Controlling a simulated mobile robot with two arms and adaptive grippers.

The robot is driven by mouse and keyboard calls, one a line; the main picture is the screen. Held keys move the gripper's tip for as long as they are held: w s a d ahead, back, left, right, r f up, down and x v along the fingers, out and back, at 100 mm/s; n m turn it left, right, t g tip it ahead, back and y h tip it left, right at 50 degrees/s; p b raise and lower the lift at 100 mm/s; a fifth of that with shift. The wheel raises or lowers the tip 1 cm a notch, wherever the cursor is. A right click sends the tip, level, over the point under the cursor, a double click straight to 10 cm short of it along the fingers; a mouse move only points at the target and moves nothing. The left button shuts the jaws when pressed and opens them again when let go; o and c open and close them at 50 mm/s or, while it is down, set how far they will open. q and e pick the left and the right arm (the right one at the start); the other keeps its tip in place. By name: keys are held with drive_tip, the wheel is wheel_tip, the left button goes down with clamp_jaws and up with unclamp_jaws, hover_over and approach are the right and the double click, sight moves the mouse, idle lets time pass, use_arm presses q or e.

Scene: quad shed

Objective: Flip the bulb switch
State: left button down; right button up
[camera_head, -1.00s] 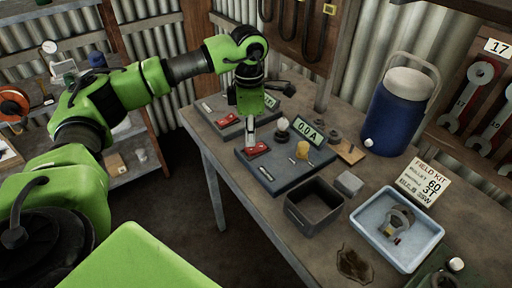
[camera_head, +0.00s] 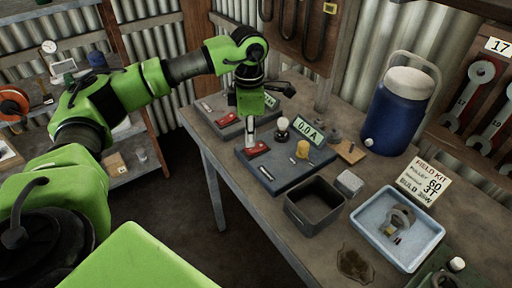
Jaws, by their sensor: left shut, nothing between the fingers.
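A dark board (camera_head: 290,178) lies on the workbench. It carries a red switch (camera_head: 257,148), a small bulb (camera_head: 282,124), a yellow knob-like part (camera_head: 302,149) and a display reading "0.0 A" (camera_head: 308,130). My left gripper (camera_head: 250,142) points straight down, shut and empty, with its tips right at the red switch; I cannot tell whether they touch it. The gripper hides part of the switch's surroundings. The bulb looks unlit. A second board with another red switch (camera_head: 228,119) lies behind, partly hidden by my left gripper. My right gripper is not in view.
An open dark bin (camera_head: 314,216) and a small grey box (camera_head: 349,182) stand in front of the board. Wall tools hang behind.

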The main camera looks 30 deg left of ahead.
sight(250, 149)
use_arm(q)
drive_tip(key=shift+f+b, duration=0.65)
drive_tip(key=shift+f, duration=0.35)
drive_tip(key=shift+r, duration=0.15)
drive_tip(key=shift+r+p, duration=2.4)
drive_tip(key=shift+r, duration=1.05)
drive_tip(key=shift+f, duration=0.1)
